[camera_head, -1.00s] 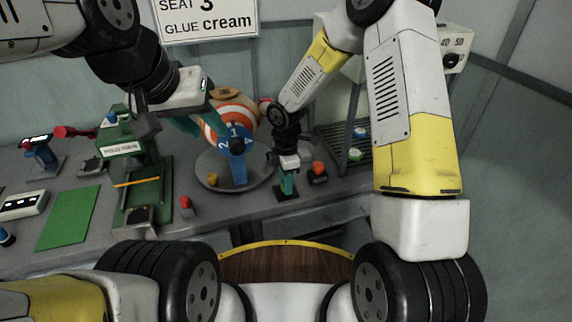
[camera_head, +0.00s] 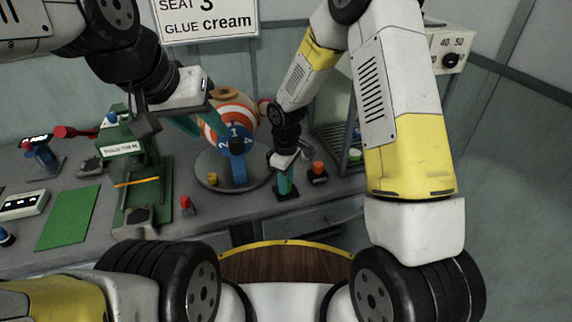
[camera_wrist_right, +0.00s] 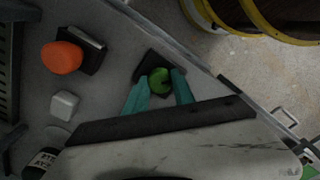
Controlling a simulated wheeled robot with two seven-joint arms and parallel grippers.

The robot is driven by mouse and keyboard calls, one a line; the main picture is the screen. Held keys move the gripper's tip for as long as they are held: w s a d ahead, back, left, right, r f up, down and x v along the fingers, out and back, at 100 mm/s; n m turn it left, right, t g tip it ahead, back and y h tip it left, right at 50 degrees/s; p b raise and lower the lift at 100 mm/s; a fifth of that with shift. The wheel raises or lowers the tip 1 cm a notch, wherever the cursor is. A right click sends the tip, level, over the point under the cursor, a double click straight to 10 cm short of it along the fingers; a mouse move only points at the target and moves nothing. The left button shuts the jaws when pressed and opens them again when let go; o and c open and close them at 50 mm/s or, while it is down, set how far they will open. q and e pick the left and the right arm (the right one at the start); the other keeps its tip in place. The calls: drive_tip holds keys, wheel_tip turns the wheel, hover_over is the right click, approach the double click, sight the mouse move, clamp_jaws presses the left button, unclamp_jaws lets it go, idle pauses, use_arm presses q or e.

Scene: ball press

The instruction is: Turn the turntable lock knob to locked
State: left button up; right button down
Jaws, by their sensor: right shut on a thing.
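A green knob (camera_wrist_right: 160,80) on a small dark base (camera_wrist_right: 146,66) sits between the teal fingers of my right gripper (camera_wrist_right: 158,92) in the right wrist view. The right gripper is shut on it. In the head view my right gripper (camera_head: 285,184) points down at the dark base (camera_head: 286,194) near the table's front edge, and its fingers hide the knob. The round turntable (camera_head: 207,165) is to its left, carrying an orange-and-white striped ball (camera_head: 240,112) behind a blue numbered part (camera_head: 237,147). My left gripper (camera_head: 187,124) is beside the ball; its fingertip gap is unclear.
An orange-red button (camera_head: 318,167) stands close right of the right gripper; it also shows in the wrist view (camera_wrist_right: 62,57). A red knob (camera_head: 186,203) stands in front of the turntable. A green press (camera_head: 130,170) and green mat (camera_head: 68,218) are at left.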

drive_tip(key=m, duration=0.4)
drive_tip(key=shift+m, duration=2.6)
drive_tip(key=c, duration=1.1)
unclamp_jaws()
drive_tip(key=shift+o, duration=0.2)
drive_tip(key=shift+r, duration=0.15)
wheel_tip(320, 180, up, 8)
drive_tip(key=shift+f, duration=0.2)
